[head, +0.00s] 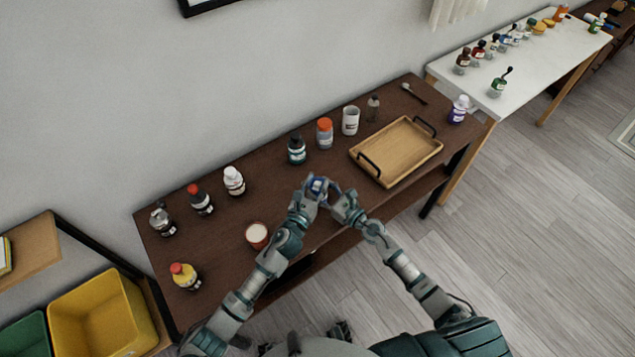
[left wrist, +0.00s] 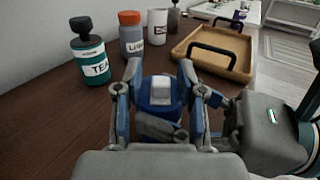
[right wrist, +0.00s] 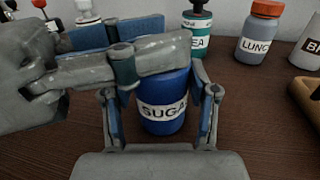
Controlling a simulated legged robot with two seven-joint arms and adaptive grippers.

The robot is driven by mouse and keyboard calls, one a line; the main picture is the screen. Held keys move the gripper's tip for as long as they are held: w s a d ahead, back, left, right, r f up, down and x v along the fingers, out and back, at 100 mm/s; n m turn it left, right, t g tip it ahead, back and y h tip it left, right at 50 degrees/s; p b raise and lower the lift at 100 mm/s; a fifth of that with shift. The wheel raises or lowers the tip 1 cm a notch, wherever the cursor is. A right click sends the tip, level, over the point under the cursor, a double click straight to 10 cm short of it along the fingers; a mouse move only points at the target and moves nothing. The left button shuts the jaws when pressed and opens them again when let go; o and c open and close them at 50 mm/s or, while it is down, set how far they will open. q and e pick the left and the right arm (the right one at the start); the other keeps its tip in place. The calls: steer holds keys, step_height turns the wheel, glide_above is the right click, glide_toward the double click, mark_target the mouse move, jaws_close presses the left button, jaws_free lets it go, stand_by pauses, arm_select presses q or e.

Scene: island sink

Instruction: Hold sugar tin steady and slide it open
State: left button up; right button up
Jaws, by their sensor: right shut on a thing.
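The sugar tin is blue with a white label reading "SUGA" (right wrist: 163,116). It stands near the front edge of the brown table, and its blue body and pale top show in the left wrist view (left wrist: 158,92). My right gripper (right wrist: 160,112) is shut on the tin's body, a finger on each side. My left gripper (left wrist: 160,78) has its fingers spread on both sides of the tin's upper part; I cannot make out contact. In the right wrist view the left fingers cross in front of and behind the tin's top and hide it. Both hands cover most of the tin in the head view (head: 318,184).
A tea bottle (head: 297,149), an orange-capped jar (head: 325,133) and a white mug (head: 350,120) stand behind the tin. A wooden tray (head: 397,152) lies to the right. A red-brown candle jar (head: 257,235) stands left, close to my left forearm. Several bottles stand farther left.

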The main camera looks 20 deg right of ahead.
arm_select(q)
steer(key=shift+a, duration=0.35)
jaws_close()
arm_select(e)
steer(key=shift+a, duration=0.35)
arm_select(q)
steer(key=shift+x, duration=0.85)
arm_select(e)
steer(key=shift+d, duration=0.3)
arm_select(q)
steer(key=shift+w+d, duration=0.15)
steer(key=shift+d, duration=0.35)
arm_select(e)
steer(key=shift+d, duration=0.25)
arm_select(q)
steer(key=shift+o, duration=1.3)
jaws_free()
steer(key=shift+a, duration=0.25)
arm_select(e)
steer(key=shift+a, duration=0.25)
arm_select(q)
steer(key=shift+a, duration=0.15)
arm_select(e)
steer(key=shift+a, duration=0.15)
arm_select(q)
steer(key=shift+s+a, duration=0.1)
steer(key=shift+s, duration=0.3)
steer(key=v, duration=1.1)
steer(key=shift+a+f, duration=0.1)
steer(key=shift+a, duration=0.2)
